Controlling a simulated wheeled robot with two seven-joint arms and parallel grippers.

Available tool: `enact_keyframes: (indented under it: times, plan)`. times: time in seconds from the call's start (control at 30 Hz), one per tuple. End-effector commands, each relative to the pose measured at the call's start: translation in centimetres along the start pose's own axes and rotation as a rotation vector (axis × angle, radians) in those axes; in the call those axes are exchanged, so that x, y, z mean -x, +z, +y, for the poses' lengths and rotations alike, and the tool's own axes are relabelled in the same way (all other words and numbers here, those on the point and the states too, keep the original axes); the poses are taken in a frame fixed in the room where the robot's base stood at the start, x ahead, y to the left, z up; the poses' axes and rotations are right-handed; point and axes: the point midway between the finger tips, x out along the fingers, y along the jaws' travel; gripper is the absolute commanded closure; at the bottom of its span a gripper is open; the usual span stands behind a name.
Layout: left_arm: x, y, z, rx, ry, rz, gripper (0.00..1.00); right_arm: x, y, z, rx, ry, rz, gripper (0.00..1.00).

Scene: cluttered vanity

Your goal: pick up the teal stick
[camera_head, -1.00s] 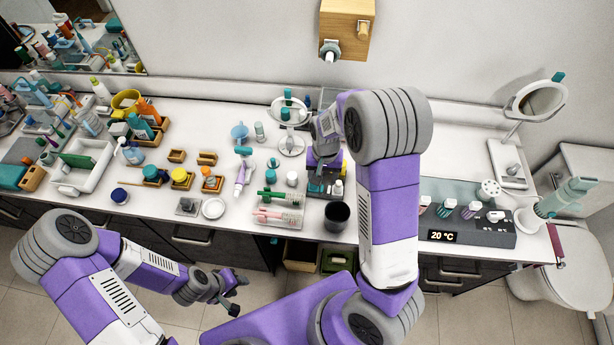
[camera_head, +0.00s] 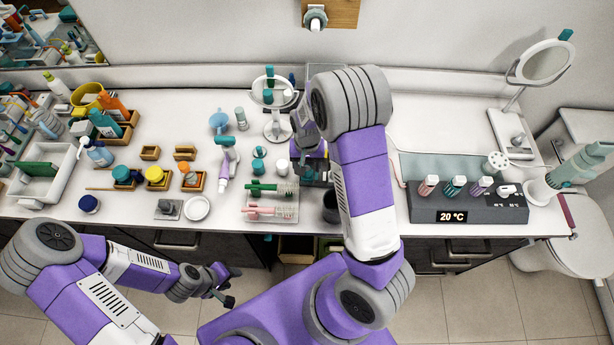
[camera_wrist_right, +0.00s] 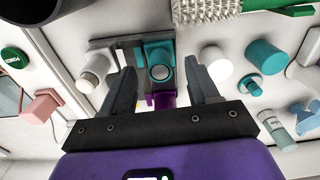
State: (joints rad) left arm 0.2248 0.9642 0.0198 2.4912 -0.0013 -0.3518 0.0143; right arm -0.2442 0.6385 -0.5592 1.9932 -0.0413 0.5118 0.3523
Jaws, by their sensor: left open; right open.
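A teal piece with a round pale top (camera_wrist_right: 159,56), which looks like the teal stick, stands in a dark grey holder (camera_wrist_right: 129,56) in the right wrist view. A purple piece (camera_wrist_right: 161,101) shows just below it. My right gripper (camera_wrist_right: 162,82) is open, its two fingers to the left and right of the teal piece, with a gap on each side. How far its tips are above the piece I cannot tell. In the head view the holder (camera_head: 318,171) is partly hidden by my right arm. My left gripper (camera_head: 231,287) is open and empty, low in front of the counter.
Other teal caps (camera_wrist_right: 266,57) stand beside the holder. A dark cup (camera_head: 331,207), a clear tray with green and pink brushes (camera_head: 272,206) and a round mirror (camera_head: 277,122) are close by. A grey station (camera_head: 455,203) stands to the right. Clutter fills the counter's left.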

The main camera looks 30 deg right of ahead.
Motion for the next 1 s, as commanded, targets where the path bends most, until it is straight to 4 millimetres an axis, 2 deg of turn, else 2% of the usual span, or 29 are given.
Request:
enact_keyframes:
  times: [0.1, 0.2, 0.47, 0.57, 0.87, 1.0]
  plan:
    - [-0.2, 0.0, -0.1, 0.000, 0.000, 0.001, 0.57, -2.0, -0.1, 0.1, 0.001, 0.002, -0.003, 0.40]
    - [-0.3, 0.0, -0.1, 0.000, 0.000, 0.001, 0.57, -2.9, -0.1, 0.1, 0.001, 0.001, -0.001, 0.40]
    - [-0.3, 0.0, -0.1, 0.000, 0.000, 0.001, 0.57, -3.2, -0.1, 0.1, 0.000, 0.000, 0.001, 0.40]
    - [-0.3, 0.0, -0.1, 0.000, 0.000, 0.000, 0.57, -3.1, -0.1, 0.1, 0.000, 0.000, 0.001, 0.52]
    - [-0.3, 0.0, -0.1, 0.000, 0.000, 0.000, 0.57, -3.1, -0.1, 0.1, 0.001, 0.000, 0.000, 0.98]
    - [-0.3, 0.0, -0.1, 0.000, 0.000, 0.000, 0.57, -3.1, -0.1, 0.1, 0.001, 0.000, 0.001, 1.00]
